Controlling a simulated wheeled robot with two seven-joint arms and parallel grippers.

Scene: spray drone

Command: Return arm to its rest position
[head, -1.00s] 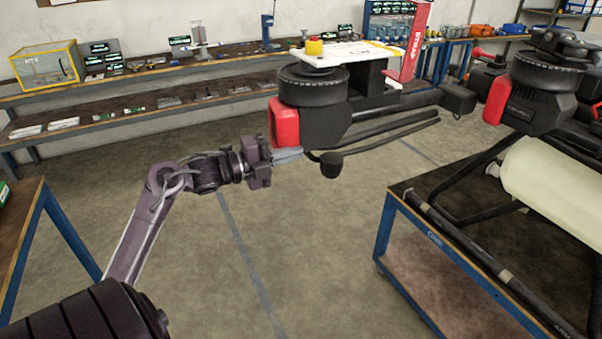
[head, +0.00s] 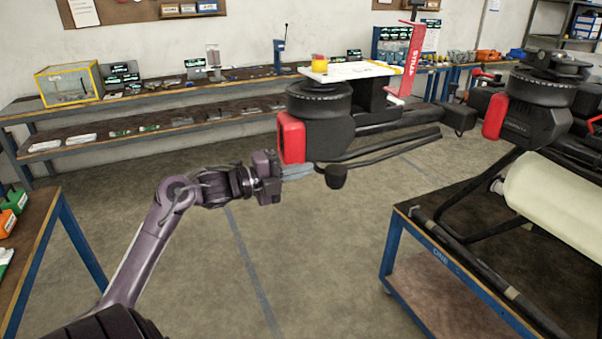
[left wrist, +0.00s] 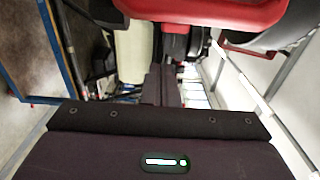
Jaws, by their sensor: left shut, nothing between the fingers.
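My left arm comes in from the lower left of the head view and reaches out over the open floor. Its gripper (head: 296,172) is shut and empty, pointing right. In the picture its fingertips lie just below the red block of the spray drone's near motor pod (head: 318,122); whether they touch it I cannot tell. In the left wrist view, the gripper housing fills the lower part and a red drone part (left wrist: 215,12) spans the top close by. My right gripper does not show.
A blue-framed cart (head: 392,247) stands at the right, bearing black tubes and a cream tank (head: 560,197). A bench (head: 42,240) with coloured bins is at the left edge. Shelves (head: 160,135) line the back wall. The floor between is clear.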

